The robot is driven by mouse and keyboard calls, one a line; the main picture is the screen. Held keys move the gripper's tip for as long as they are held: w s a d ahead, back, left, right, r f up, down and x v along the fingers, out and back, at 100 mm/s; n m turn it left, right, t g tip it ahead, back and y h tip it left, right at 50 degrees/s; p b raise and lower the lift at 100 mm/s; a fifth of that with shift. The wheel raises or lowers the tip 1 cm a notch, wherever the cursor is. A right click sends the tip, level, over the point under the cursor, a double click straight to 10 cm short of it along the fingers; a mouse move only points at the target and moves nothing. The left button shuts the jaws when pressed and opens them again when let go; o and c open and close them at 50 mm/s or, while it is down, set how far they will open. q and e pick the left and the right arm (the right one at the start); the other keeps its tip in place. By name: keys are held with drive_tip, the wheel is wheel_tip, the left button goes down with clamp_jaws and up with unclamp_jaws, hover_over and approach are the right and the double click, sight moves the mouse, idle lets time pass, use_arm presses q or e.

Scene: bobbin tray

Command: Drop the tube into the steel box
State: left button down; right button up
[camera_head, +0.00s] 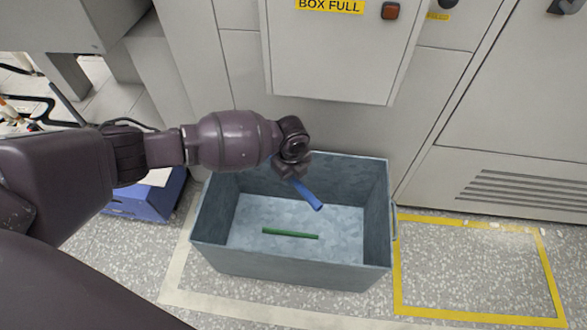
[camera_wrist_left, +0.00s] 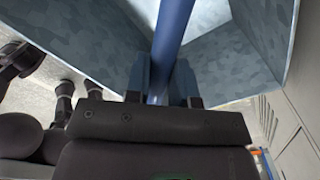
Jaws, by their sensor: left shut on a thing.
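A blue tube (camera_head: 307,194) is held in my left gripper (camera_head: 291,174), which is shut on it. The tube slants down to the right over the open steel box (camera_head: 300,270). In the left wrist view the blue tube (camera_wrist_left: 173,30) runs up between the fingers of my left gripper (camera_wrist_left: 162,85), with the grey walls of the steel box (camera_wrist_left: 215,60) beyond it. A green tube (camera_head: 290,234) lies on the box floor. My right gripper does not show in either view.
A grey cabinet with a "BOX FULL" label (camera_head: 330,5) stands behind the box. A blue crate (camera_head: 147,201) is on the floor at the left. Yellow tape (camera_head: 480,317) marks a clear floor patch right of the box.

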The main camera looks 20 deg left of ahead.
use_arm(q)
drive_tip(key=shift+f+b, duration=0.65)
drive_tip(key=shift+f, duration=1)
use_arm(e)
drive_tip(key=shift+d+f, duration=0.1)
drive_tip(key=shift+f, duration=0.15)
use_arm(q)
drive_tip(key=shift+r, duration=0.1)
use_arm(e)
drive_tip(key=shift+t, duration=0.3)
